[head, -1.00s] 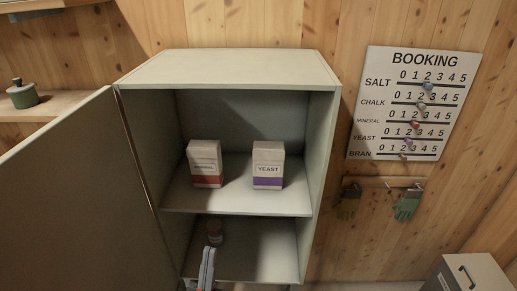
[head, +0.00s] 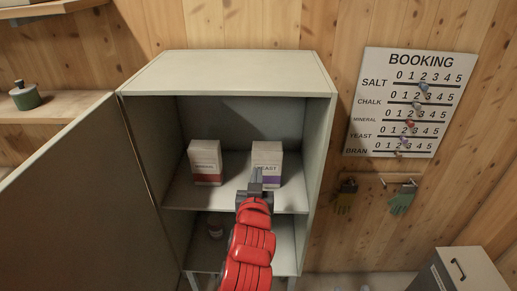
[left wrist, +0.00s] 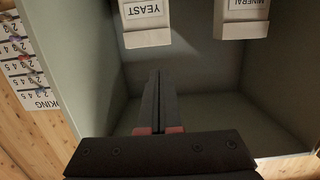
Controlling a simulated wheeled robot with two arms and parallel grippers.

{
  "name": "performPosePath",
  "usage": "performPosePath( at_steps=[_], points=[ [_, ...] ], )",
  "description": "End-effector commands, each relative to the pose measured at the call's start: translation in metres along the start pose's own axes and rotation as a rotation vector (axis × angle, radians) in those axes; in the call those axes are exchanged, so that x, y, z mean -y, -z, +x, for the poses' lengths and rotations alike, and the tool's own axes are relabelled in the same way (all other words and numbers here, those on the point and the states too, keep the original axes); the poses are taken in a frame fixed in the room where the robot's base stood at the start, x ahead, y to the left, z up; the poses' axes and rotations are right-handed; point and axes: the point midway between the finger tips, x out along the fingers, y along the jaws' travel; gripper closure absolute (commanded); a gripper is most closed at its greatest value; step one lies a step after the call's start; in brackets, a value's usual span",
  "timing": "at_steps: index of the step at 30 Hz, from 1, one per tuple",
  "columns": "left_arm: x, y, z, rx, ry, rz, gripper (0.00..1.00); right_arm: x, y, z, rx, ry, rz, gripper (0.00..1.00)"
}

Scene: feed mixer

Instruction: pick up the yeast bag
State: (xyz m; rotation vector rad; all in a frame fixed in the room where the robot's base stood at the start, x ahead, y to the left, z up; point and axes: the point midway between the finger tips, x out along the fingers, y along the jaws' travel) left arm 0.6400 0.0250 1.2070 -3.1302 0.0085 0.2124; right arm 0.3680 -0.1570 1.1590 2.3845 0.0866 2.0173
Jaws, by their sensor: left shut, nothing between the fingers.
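The yeast bag (head: 268,160) is a white box-shaped bag with a purple band, upright on the upper shelf of the open cabinet. It also shows upside down at the top of the left wrist view (left wrist: 146,22). My left gripper (head: 256,176) is shut and empty, in front of the yeast bag in the head view, and covers part of its label. In the left wrist view the shut fingers (left wrist: 159,95) point toward the cabinet's inside, apart from the bag. My right gripper is not in view.
The mineral bag (head: 205,163), white with a red band, stands left of the yeast bag on the shelf (head: 228,192). The cabinet door (head: 62,200) stands open at left. A booking board (head: 411,102) hangs at right.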

Motion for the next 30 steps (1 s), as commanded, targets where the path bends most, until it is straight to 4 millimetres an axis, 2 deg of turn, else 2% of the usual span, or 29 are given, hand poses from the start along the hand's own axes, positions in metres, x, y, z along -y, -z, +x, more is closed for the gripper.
performPosePath(
  at_steps=[11,15,20,30],
  points=[
    [0.001,-0.002,-0.001,0.016,0.006,-0.005,1.00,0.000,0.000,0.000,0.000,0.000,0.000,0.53],
    [0.001,0.001,0.005,0.016,0.007,-0.004,1.00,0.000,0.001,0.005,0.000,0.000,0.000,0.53],
    [0.002,0.006,0.026,0.018,0.009,-0.004,1.00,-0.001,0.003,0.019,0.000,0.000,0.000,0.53],
    [0.002,0.014,0.087,0.020,0.008,-0.003,1.00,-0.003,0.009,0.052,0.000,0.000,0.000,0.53]
  ],
)
